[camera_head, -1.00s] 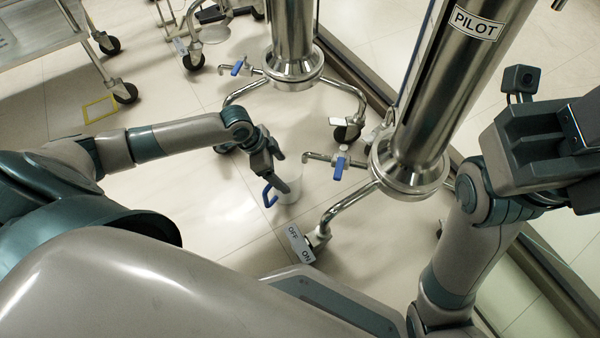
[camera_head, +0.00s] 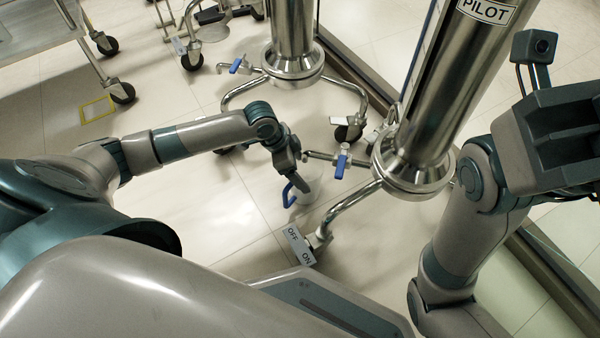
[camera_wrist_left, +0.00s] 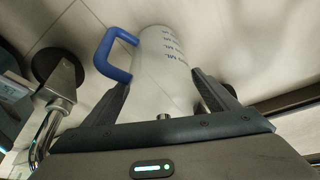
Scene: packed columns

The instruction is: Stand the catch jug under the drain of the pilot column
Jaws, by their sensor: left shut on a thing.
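The catch jug is a pale, straight-sided vessel with a blue handle. In the head view the jug (camera_head: 311,190) is partly behind my left gripper (camera_head: 297,172). In the left wrist view the jug (camera_wrist_left: 163,75) stands between the two fingers, with printed volume marks and its handle to the left. My left gripper is shut on it. The pilot column (camera_head: 425,110) bears a PILOT label. Its drain (camera_head: 320,156) is a thin pipe with a blue valve lever, pointing left; its end appears just above the jug in the picture. My right gripper's fingers do not show.
A second steel column (camera_head: 293,40) stands behind, with its own blue-levered drain. A trolley (camera_head: 90,50) stands at the back left. Floor left of the jug is clear.

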